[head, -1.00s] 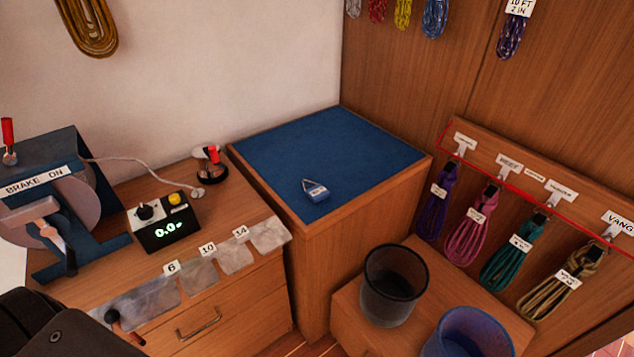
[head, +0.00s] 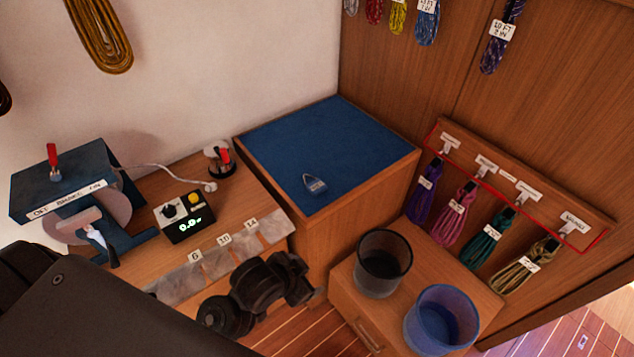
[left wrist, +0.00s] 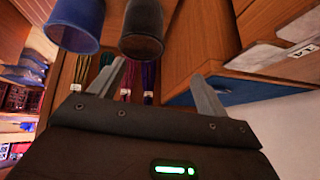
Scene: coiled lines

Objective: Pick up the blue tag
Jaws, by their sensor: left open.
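The blue tag (head: 314,184) lies on the blue mat (head: 350,140) on top of the wooden corner cabinet, near the mat's front-left edge. It has a pale face and a small loop. My left gripper (head: 292,278) is dark and sits low in front of the drawers, below and to the front of the cabinet top, well apart from the tag. In the left wrist view its two grey fingers (left wrist: 160,88) are spread with nothing between them. My right gripper is not in view.
A black bucket (head: 383,264) and a blue bucket (head: 441,318) stand on the low wooden box at right. Coiled lines (head: 455,212) hang behind them on a labelled board. At left are a brake device (head: 62,185) and a display box (head: 185,218). Most of the mat is bare.

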